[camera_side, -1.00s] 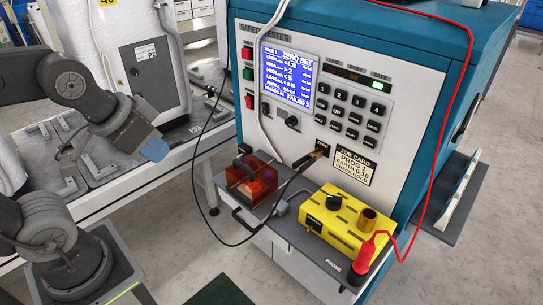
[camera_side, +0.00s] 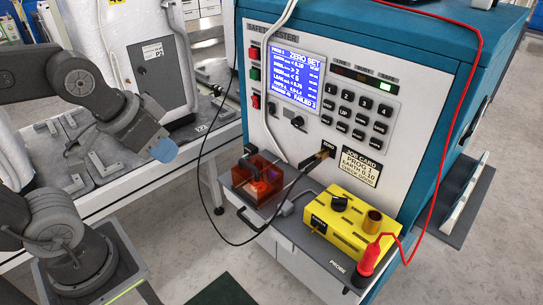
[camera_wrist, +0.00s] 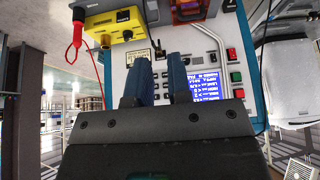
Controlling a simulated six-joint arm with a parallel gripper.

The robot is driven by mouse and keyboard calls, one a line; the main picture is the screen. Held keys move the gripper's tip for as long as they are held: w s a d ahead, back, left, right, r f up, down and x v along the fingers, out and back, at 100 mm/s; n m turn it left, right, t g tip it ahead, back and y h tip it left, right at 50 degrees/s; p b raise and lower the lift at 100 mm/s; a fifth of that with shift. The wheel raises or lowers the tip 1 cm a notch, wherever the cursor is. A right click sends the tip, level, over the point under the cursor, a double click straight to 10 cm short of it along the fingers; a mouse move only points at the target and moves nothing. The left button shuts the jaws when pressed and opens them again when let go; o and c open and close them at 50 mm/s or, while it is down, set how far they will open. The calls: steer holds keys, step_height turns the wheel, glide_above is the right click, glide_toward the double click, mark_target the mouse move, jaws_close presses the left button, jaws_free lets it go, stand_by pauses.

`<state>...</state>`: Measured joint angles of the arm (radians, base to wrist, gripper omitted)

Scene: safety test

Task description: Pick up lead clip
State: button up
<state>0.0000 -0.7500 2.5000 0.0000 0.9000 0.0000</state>
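The lead clip (camera_side: 315,161) is a small brass-coloured clip with dark grips on the ZERO post of the tester's front. A black lead (camera_side: 273,222) hangs from it in a loop and runs up to the left. My gripper (camera_side: 165,150) is in the air to the left of the tester, well apart from the clip. In the wrist view its two blue fingers (camera_wrist: 159,57) stand a little apart, with nothing seen between them that they grip. The clip is too small to make out clearly there.
The tester (camera_side: 310,40) has a grey shelf (camera_side: 277,233). A clear red box (camera_side: 257,180) and a yellow unit (camera_side: 350,222) stand there, below the clip. A red probe (camera_side: 370,255) stands at the shelf's right end. A white appliance (camera_side: 95,50) is behind my arm.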

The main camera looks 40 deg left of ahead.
steer(key=o, duration=0.8)
steer(key=w+r+g, duration=0.2)
steer(key=w+r, duration=0.3)
steer(key=w, duration=0.5)
steer(key=g, duration=0.4)
glide_above(312, 160)
step_height(312, 160, down, 12)
step_height(312, 160, down, 14)
steer(key=shift+w+r, duration=0.1)
